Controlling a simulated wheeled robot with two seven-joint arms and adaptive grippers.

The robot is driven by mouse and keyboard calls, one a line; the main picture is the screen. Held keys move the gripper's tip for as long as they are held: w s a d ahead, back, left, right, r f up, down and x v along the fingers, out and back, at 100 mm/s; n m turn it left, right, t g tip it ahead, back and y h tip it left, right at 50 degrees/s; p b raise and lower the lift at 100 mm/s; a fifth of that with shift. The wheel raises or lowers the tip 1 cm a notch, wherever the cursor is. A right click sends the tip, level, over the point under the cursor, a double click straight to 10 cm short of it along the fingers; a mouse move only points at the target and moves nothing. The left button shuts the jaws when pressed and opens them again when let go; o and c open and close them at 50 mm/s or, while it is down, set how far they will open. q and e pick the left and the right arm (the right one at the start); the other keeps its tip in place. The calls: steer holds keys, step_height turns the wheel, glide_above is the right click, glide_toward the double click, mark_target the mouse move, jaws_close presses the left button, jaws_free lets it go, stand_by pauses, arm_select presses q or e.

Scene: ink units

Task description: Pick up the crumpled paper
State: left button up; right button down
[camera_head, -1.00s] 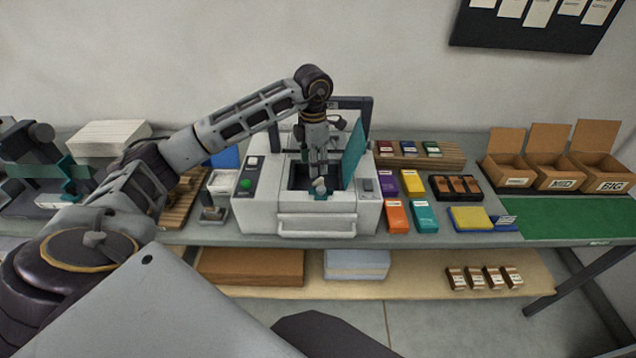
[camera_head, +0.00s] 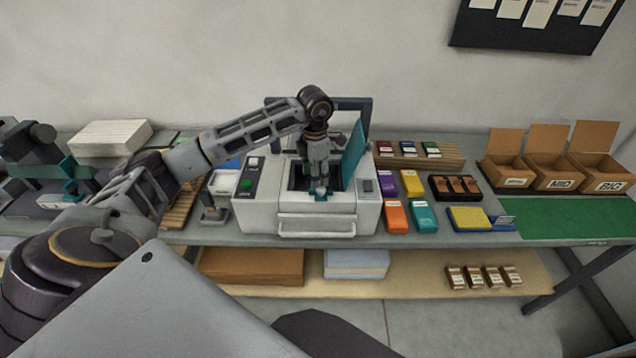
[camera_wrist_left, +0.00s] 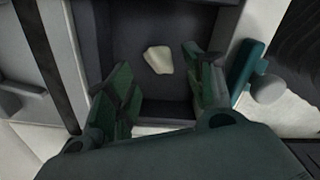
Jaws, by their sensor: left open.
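The crumpled paper (camera_wrist_left: 158,60) is a small cream-white lump on the dark floor of the printer's open bay. In the wrist view it lies beyond and between the fingertips of my left gripper (camera_wrist_left: 160,85), apart from them. In the head view my left gripper (camera_head: 318,185) points down into the bay of the white printer (camera_head: 265,215); the paper is mostly hidden there by the fingers. The left gripper is open with nothing between its fingers. My right gripper is not in view.
The raised teal cover (camera_head: 355,152) stands close to the right of my left gripper. The bay walls surround the fingers. Coloured ink boxes (camera_head: 424,216) lie right of the printer, and a green mat (camera_head: 560,218) lies further right. A paper stack (camera_head: 110,138) is at left.

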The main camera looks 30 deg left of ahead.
arm_select(q)
steer(key=shift+d+f+p, duration=0.1)
steer(key=shift+f+p, duration=0.2)
steer(key=shift+f, duration=1.25)
steer(key=c, duration=0.8)
